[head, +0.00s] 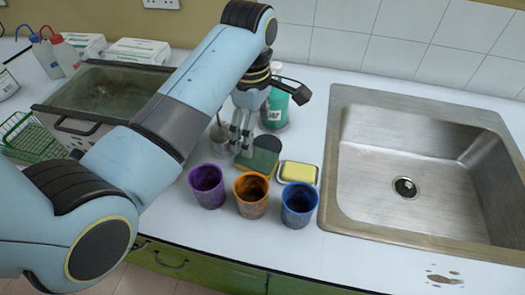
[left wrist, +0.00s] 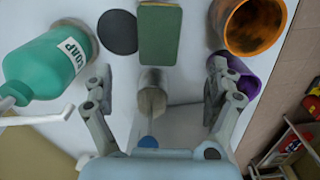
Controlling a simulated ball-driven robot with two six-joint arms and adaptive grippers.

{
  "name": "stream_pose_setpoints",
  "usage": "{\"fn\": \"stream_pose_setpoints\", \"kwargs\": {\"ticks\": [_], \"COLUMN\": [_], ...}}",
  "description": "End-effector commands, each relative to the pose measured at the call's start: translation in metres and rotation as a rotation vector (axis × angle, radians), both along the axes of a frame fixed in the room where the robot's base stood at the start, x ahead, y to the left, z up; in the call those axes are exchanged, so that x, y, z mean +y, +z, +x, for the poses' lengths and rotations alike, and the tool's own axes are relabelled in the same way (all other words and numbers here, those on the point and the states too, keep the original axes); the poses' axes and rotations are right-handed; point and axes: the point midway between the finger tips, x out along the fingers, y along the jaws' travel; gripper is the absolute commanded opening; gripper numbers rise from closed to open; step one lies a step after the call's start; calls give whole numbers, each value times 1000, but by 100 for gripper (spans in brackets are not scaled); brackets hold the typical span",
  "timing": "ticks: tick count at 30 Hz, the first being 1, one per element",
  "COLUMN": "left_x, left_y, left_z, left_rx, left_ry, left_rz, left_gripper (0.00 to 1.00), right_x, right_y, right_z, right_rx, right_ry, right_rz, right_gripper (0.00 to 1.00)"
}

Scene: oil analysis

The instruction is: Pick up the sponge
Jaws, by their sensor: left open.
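The green sponge (head: 258,162) lies flat on the white counter, behind the orange cup. It also shows in the left wrist view (left wrist: 160,35), at the top, with a thin yellowish edge. My left gripper (head: 241,143) points down just behind and left of the sponge, apart from it. In the left wrist view the open fingers (left wrist: 157,90) stand wide apart with nothing held. The sponge lies beyond their tips. My right gripper is in neither view.
Purple (head: 207,186), orange (head: 251,194) and blue (head: 299,204) cups stand in front. A yellow block lies on a dish (head: 284,178). A green soap bottle (head: 275,108) stands behind; a sink (head: 345,170) is at right.

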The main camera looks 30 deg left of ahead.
Motion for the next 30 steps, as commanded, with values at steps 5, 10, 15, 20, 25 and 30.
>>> {"fn": "stream_pose_setpoints", "kwargs": {"ticks": [5, 10, 15, 20, 25, 30], "left_x": [0, 0, -2, -3, -3, -3], "left_y": [-30, -49, -66, -92, -104, -104], "left_z": [-1, 1, 1, 2, 3, 3], "left_rx": [5, 2, 4, 3, 0, -1], "left_ry": [1, 1, 0, 0, 0, 0], "left_rz": [0, -1, -1, 0, -1, -1], "left_gripper": [89, 89, 89, 89, 89, 89], "right_x": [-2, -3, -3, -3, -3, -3], "right_y": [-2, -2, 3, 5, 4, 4], "right_z": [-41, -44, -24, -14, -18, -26], "right_rx": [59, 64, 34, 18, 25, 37], "right_ry": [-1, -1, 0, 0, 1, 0], "right_rz": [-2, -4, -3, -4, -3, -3], "right_gripper": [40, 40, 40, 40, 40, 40]}}
